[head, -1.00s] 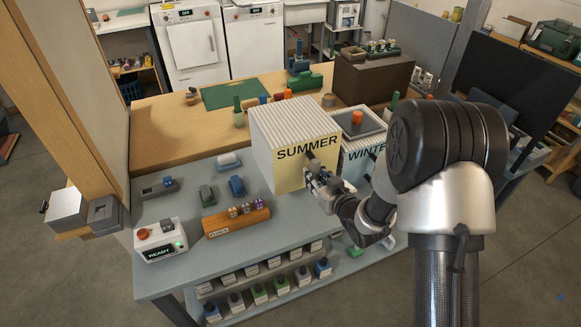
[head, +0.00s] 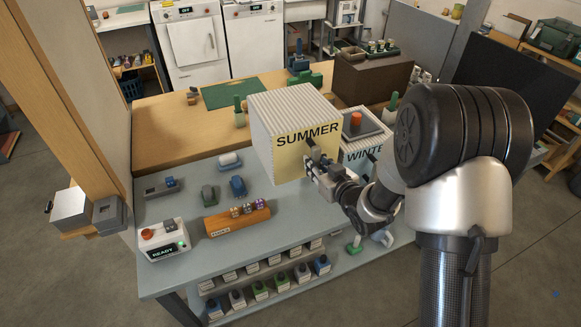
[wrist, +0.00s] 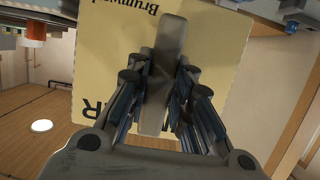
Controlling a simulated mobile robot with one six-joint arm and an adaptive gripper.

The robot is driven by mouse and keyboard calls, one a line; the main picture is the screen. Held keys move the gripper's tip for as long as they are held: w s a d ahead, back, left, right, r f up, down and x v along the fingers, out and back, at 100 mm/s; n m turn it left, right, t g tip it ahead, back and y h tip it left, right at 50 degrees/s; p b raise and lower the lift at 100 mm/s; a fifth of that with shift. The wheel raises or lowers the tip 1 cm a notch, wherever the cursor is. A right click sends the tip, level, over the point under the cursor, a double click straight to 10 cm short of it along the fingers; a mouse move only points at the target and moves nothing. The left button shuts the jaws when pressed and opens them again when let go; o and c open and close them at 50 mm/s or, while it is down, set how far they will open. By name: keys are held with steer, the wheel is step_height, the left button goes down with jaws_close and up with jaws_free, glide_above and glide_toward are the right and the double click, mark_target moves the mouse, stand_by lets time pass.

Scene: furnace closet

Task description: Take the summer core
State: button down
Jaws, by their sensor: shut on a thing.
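The summer core is a ribbed white block (head: 265,135) with a yellow front face lettered "SUMMER". In the head view it is above the grey bench, and it looks lifted. My gripper (head: 313,163) is at the right part of its front face, shut on a dark handle there. In the wrist view the yellow face (wrist: 110,60) fills the middle, and my gripper's fingers (wrist: 160,90) close on the upright grey handle bar. The winter core (head: 362,152), lettered "WINTE", stands right behind it, partly hidden by the summer core and my arm.
The grey bench (head: 190,230) holds a white box reading "READY" (head: 163,240), a wooden block with small dice (head: 237,222) and several small blue and green items. Bottles line the shelf below. A brown box (head: 372,80) stands behind on the wooden table.

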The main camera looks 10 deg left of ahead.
steer(key=p, duration=0.5)
glide_toward(296, 137)
steer(key=shift+w+d+f, duration=0.1)
steer(key=shift+w+d, duration=0.1)
steer(key=shift+w, duration=1.25)
steer(key=shift+w+d, duration=0.2)
steer(key=shift+w, duration=1.25)
steer(key=shift+f, duration=0.1)
